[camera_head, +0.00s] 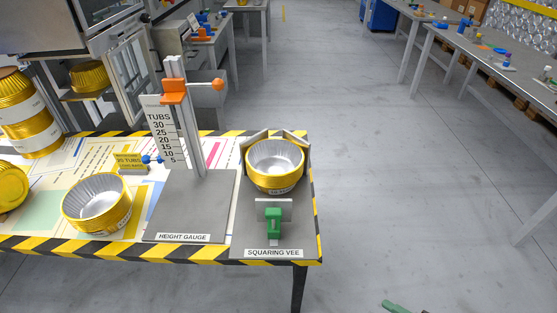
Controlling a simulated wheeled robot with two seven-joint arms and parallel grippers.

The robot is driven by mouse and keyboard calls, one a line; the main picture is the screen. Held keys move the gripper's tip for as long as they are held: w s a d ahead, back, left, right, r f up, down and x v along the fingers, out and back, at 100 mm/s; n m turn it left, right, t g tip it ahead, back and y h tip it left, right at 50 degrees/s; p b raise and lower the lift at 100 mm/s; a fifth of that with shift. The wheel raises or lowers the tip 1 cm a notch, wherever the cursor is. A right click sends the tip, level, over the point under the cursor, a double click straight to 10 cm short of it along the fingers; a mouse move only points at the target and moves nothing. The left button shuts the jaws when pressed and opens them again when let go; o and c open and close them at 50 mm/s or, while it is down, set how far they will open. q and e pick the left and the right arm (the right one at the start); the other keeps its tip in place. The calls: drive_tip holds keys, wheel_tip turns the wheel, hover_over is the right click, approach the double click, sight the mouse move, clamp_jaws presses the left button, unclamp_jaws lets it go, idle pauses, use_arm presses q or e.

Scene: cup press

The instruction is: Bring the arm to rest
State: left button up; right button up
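Neither arm shows clearly in the head view. A small green piece (393,307) pokes in at the bottom edge, right of the middle. It may be part of my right gripper, but too little shows to tell. My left gripper is not in view. On the table, a gold tub stack with a silver inside (275,181) sits upright in the grey squaring vee (247,240), behind its green clamp (273,223). Nothing of mine touches it. The height gauge (160,222) stands to its left, with an orange slider (174,91) high on its post.
Another gold tub stack (98,206) stands left of the gauge. More gold tubs (30,120) are at the far left, by a grey machine (70,30). The table has a striped edge (100,248). Open floor (400,190) lies right, with a bench (470,55) beyond.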

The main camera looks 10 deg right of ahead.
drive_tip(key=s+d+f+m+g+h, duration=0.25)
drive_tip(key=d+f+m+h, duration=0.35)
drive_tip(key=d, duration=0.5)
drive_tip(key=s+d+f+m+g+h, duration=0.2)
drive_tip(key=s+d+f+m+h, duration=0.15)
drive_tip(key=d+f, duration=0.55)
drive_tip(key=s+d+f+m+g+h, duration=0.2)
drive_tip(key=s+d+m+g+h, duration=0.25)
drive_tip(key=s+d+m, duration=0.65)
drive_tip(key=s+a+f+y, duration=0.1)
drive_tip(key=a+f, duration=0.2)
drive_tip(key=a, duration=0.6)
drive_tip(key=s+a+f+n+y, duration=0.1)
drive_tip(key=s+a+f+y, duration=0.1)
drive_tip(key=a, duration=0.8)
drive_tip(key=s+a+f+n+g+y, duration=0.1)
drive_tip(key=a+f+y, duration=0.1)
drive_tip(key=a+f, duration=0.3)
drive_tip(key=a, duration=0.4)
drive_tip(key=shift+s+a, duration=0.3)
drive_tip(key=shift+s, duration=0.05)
